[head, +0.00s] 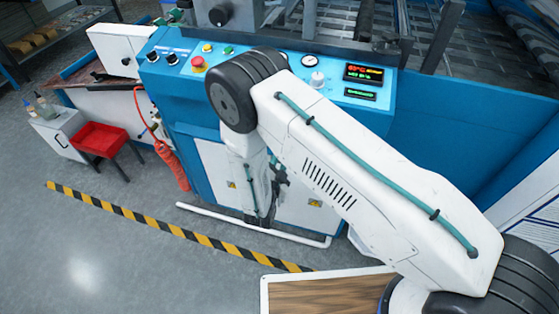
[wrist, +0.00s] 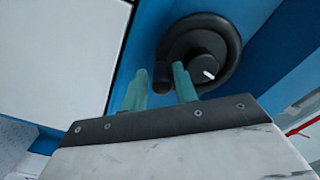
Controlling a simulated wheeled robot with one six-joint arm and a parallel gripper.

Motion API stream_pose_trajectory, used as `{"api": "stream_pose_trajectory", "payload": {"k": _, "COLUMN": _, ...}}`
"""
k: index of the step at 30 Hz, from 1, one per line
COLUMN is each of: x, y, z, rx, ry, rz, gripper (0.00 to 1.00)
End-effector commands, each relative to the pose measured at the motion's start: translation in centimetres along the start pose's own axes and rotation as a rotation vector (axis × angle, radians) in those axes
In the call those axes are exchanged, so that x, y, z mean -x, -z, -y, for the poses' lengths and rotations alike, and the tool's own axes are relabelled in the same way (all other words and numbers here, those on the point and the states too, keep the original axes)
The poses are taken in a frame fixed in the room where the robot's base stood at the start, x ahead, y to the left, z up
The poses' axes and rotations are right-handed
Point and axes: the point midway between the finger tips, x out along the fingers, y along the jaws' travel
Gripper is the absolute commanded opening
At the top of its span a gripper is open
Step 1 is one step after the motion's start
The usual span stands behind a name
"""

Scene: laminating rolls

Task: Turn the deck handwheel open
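The deck handwheel (wrist: 228,50) is a dark round wheel on a blue panel in the wrist view. It has a dark hub with a short white mark on its face. A stubby dark handle (wrist: 162,75) stands out at the wheel's lower left. My gripper (wrist: 161,74) is open, with its two teal fingers apart and the handle showing in the gap between them. I cannot tell if either finger touches the handle or wheel. The right finger overlaps part of the wheel. I cannot make out the handwheel in the head view, where my arm covers much of the machine front.
The blue machine has a control panel (head: 220,62) with buttons, a gauge and displays above my arm. A red stool (head: 98,137) and white cabinet (head: 62,132) stand at left. A yellow-black floor stripe (head: 150,225) and white floor rail (head: 240,222) run in front; the left floor is clear.

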Motion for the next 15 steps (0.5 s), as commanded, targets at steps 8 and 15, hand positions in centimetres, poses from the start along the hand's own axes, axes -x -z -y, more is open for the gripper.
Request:
{"api": "stream_pose_trajectory", "payload": {"k": 8, "x": 1.4, "y": -0.1, "z": 0.2, "rx": 0.000, "ry": 0.003, "rz": 0.003, "gripper": 0.29}}
{"api": "stream_pose_trajectory", "payload": {"k": 15, "x": 5.5, "y": -0.1, "z": 0.1, "rx": 0.001, "ry": 0.004, "rz": 0.003, "gripper": 0.29}}
